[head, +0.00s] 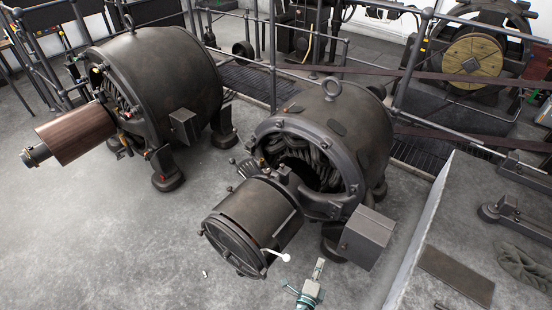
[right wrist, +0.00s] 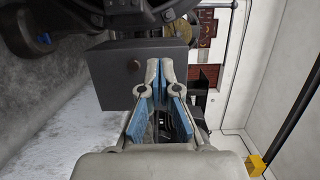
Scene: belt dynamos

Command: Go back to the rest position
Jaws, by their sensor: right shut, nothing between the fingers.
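My right gripper (head: 320,265) is at the bottom centre of the head view, in front of the nearer dynamo (head: 335,130) and to the right of its round end drum (head: 245,225). It is shut and empty. In the right wrist view its fingers (right wrist: 160,68) with blue pads meet at the tips, in front of a grey box (right wrist: 130,72). I cannot tell from these views whether the fingertips touch anything. My left gripper is not in view.
A second dynamo (head: 165,75) with a brown cylinder (head: 75,135) stands at the left. A grey box (head: 366,237) sits on the nearer dynamo's right side. A bench (head: 465,215) is at the right. Railings (head: 270,60) run behind. The floor at lower left (head: 100,240) is clear.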

